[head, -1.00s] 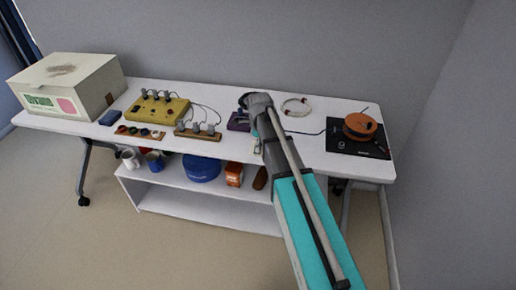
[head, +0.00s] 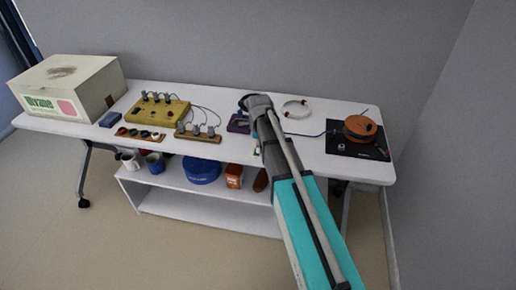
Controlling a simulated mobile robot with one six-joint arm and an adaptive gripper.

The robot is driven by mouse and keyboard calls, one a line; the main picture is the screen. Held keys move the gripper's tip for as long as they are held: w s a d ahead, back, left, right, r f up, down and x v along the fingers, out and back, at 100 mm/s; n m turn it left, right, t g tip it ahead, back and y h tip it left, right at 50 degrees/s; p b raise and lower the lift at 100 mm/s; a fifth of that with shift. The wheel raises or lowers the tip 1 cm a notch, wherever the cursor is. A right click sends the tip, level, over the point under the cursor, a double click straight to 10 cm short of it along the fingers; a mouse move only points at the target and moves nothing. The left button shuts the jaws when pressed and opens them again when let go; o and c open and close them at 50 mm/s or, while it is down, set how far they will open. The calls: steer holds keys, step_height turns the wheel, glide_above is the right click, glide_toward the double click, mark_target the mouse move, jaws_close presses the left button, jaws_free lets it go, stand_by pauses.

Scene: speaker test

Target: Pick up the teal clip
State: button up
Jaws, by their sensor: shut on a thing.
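My arm reaches over the table from the lower right, and its wrist end is above the middle of the tabletop. I cannot make out the teal clip; the spot just left of my forearm, near the small pale item (head: 256,147) at the front edge, is partly covered by the arm.
A yellow box with knobs (head: 158,110) and a wooden strip (head: 197,134) stand farther left, by a large carton (head: 70,85). A white cable ring (head: 296,109) and an orange spool (head: 360,128) on a black mat (head: 340,148) are to the right.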

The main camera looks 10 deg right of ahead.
steer(key=shift+r, duration=0.15)
step_height(320, 180, up, 2)
steer(key=shift+r+p, duration=0.1)
steer(key=shift+p, duration=1.1)
steer(key=s+r+p, duration=1)
steer(key=s, duration=0.4)
steer(key=shift+r+p, duration=0.25)
steer(key=shift+p, duration=0.05)
steer(key=shift+d, duration=0.1)
steer(key=w+d+f+b, duration=0.2)
steer(key=w+d, duration=0.3)
steer(key=w, duration=0.1)
steer(key=w+d+f+b, duration=0.2)
steer(key=w+d, duration=0.4)
steer(key=w, duration=0.1)
steer(key=w+d+f+b, duration=0.2)
steer(key=w+d, duration=0.4)
steer(key=shift+w+f, duration=0.15)
steer(key=shift+w, duration=0.1)
steer(key=shift+w+d, duration=0.2)
steer(key=shift+d, duration=0.2)
steer(key=shift+f, duration=0.1)
